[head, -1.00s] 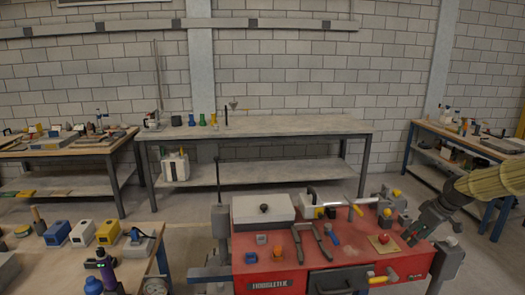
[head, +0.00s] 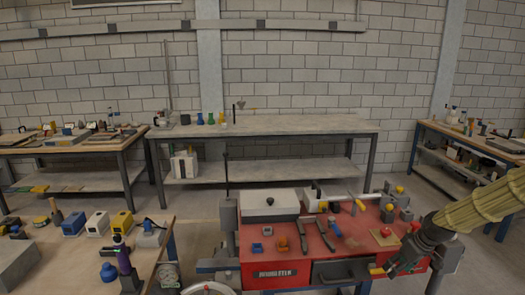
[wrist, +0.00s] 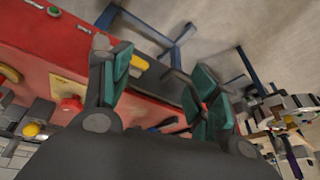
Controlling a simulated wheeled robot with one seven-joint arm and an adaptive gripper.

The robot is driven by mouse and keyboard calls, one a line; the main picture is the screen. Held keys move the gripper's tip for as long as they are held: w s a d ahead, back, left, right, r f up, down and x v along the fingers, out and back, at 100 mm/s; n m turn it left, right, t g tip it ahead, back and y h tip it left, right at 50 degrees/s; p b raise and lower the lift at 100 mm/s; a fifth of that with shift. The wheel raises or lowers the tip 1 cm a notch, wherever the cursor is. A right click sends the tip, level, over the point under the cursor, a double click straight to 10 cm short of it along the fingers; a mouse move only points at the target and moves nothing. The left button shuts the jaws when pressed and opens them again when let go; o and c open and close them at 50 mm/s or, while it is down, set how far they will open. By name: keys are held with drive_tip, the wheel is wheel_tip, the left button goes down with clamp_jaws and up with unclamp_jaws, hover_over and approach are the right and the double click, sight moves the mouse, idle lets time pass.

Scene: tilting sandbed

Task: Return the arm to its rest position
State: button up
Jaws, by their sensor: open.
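My gripper (head: 392,268) is at the lower right in the head view, beside the right front corner of the red bench (head: 262,233). My arm comes in from the right edge in a straw-coloured cover. In the wrist view my gripper (wrist: 155,95) shows two green-padded fingers spread apart with nothing between them. The red bench (wrist: 55,55) lies behind the fingers there, on the left. A red knob on a tan plate (wrist: 72,103) shows left of the fingers.
On the red bench are a white box (head: 270,205), dark tongs (head: 315,235) and several yellow-tipped parts. A wooden table (head: 60,255) with coloured blocks stands at left. A long grey workbench (head: 290,128) stands behind. Floor shows between the benches.

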drive_tip(key=s+a+f+m+g, duration=0.2)
drive_tip(key=s+a+f+m, duration=0.1)
drive_tip(key=s+a+f, duration=1.65)
drive_tip(key=s+f, duration=0.1)
drive_tip(key=s, duration=0.7)
drive_tip(key=s+a+f+m+g+h, duration=0.1)
drive_tip(key=s+f, duration=0.1)
drive_tip(key=s, duration=0.7)
drive_tip(key=s+a+f+m+h, duration=0.1)
drive_tip(key=s+a+f, duration=0.1)
drive_tip(key=s, duration=0.7)
drive_tip(key=shift+f+g, duration=0.3)
drive_tip(key=shift+f, duration=0.2)
drive_tip(key=shift+s, duration=0.1)
